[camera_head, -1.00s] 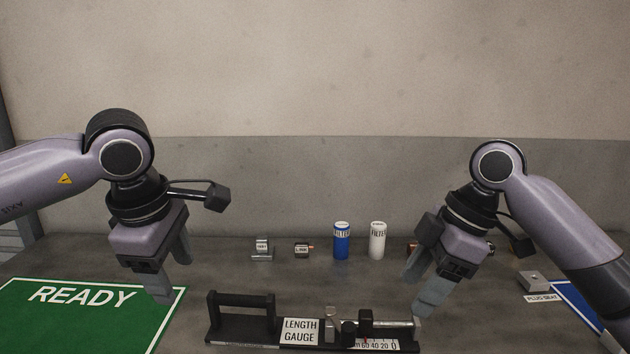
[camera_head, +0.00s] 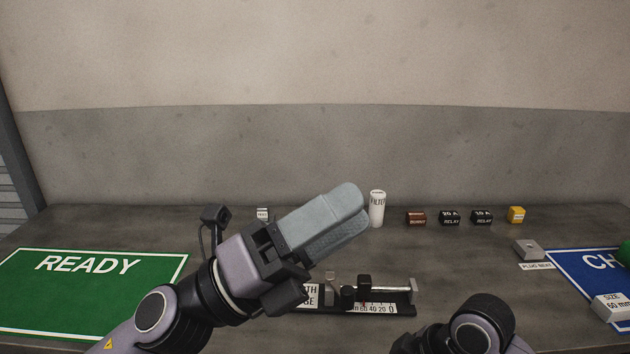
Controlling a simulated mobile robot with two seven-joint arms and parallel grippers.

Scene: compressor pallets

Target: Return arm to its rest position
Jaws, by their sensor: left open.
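My left arm comes in from the lower left. Its gripper (camera_head: 350,209) is raised above the table and points up to the right, with its two grey fingers seen nearly overlapping. It is open, and nothing shows between the fingers. It covers part of the table's middle. My right arm shows only as a joint at the bottom edge, right of centre; its gripper is out of view.
The length gauge (camera_head: 405,309) lies at the front, partly hidden by my left gripper. A white filter (camera_head: 377,209), a brown block (camera_head: 415,218), two black relays and a yellow block (camera_head: 516,215) stand behind. A green READY mat (camera_head: 75,310) lies left, a blue mat (camera_head: 575,272) right.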

